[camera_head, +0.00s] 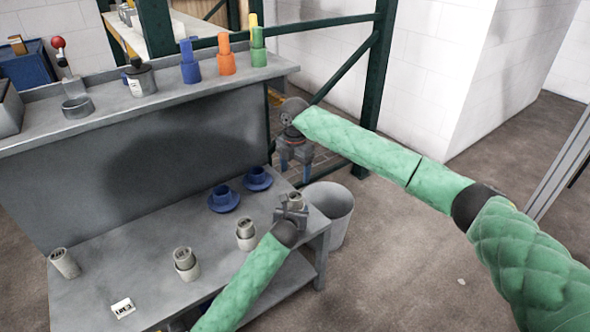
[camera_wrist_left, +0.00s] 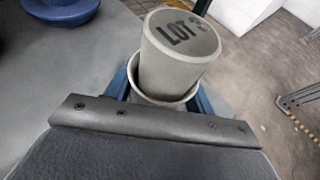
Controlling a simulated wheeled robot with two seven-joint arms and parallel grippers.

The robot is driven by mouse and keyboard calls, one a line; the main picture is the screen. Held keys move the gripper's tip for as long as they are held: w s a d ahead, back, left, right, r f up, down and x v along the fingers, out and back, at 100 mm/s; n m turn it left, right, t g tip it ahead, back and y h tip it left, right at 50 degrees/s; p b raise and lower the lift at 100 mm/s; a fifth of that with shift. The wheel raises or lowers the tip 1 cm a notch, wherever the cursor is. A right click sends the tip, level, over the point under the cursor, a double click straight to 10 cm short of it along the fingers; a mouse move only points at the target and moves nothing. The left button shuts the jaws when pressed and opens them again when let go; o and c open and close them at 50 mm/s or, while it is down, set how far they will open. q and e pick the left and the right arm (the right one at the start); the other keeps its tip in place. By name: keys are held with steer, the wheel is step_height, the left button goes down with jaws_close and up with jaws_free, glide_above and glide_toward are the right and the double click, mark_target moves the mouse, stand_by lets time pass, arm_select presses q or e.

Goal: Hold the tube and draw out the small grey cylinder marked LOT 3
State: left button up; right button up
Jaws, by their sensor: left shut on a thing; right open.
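The grey cylinder marked LOT 3 (camera_wrist_left: 180,42) stands in a pale grey tube (camera_wrist_left: 160,100). Its top and upper side show above the tube's rim, and it leans slightly. My left gripper (camera_head: 291,207) is shut on the tube, with a blue finger on each side of it in the left wrist view. In the head view the cylinder (camera_head: 295,199) is small at the right end of the bench, partly hidden by my left gripper. My right gripper (camera_head: 294,168) is open and empty, above and behind the tube, apart from it.
Similar tubes with cylinders (camera_head: 246,235) (camera_head: 185,262) (camera_head: 65,263) stand along the grey bench (camera_head: 130,275). A white label card (camera_head: 123,307) and blue flanged pieces (camera_head: 223,199) lie there too. A grey bin (camera_head: 333,210) stands beyond the bench's right end. Coloured stepped posts (camera_head: 226,62) stand on the upper shelf.

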mark_target(295, 196)
step_height(295, 196, down, 12)
steer(key=shift+r+n, duration=0.1)
steer(key=shift+n, duration=1.1)
steer(key=c, duration=1.2)
steer(key=shift+c, duration=0.9)
steer(key=shift+r, duration=1.65)
steer(key=shift+r, duration=1.35)
steer(key=shift+r, duration=0.1)
